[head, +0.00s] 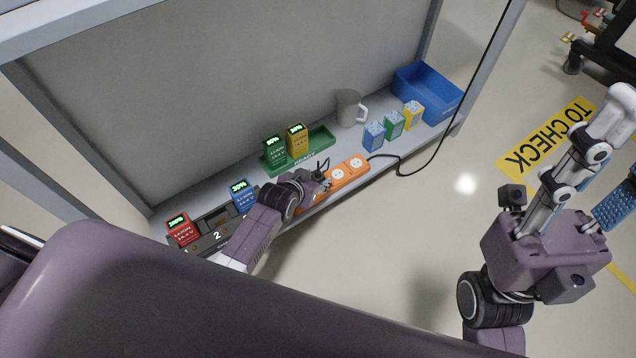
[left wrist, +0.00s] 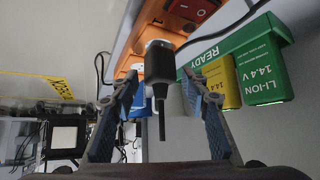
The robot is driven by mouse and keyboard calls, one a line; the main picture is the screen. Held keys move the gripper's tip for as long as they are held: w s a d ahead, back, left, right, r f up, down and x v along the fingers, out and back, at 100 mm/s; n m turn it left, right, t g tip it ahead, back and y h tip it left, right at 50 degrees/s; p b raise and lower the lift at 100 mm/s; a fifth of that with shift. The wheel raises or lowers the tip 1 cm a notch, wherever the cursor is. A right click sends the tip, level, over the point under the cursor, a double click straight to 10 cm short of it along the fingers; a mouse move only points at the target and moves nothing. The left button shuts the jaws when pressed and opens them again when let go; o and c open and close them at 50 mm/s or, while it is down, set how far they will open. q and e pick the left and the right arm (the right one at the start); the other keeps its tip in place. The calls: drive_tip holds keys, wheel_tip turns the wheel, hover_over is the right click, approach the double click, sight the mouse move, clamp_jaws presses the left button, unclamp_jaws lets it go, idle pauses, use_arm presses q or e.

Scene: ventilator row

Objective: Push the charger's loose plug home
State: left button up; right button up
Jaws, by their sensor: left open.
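The black plug (left wrist: 158,63) stands at a socket of the orange power strip (left wrist: 184,14), its cord toward the camera. A pale band shows between plug and strip; I cannot tell how deep it sits. The strip also lies along the shelf's front in the head view (head: 345,172). My left gripper (head: 322,180) is open, its blue-padded fingers on either side of the plug, gaps showing. The dark charger (head: 212,240) holds a red battery (head: 181,229) and a blue battery (head: 241,196). My right gripper (head: 612,160) is open over the floor, partly out of frame.
A green READY tray (head: 318,143) with green and yellow batteries stands behind the strip. A mug (head: 349,108), small boxes (head: 394,125) and a blue bin (head: 440,100) stand to the right. A black cord (head: 412,172) hangs over the shelf edge.

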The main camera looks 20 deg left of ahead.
use_arm(q)
drive_tip(key=shift+w+f, duration=0.2)
drive_tip(key=shift+w, duration=0.05)
drive_tip(key=shift+r, duration=0.1)
clamp_jaws()
idle(0.8)
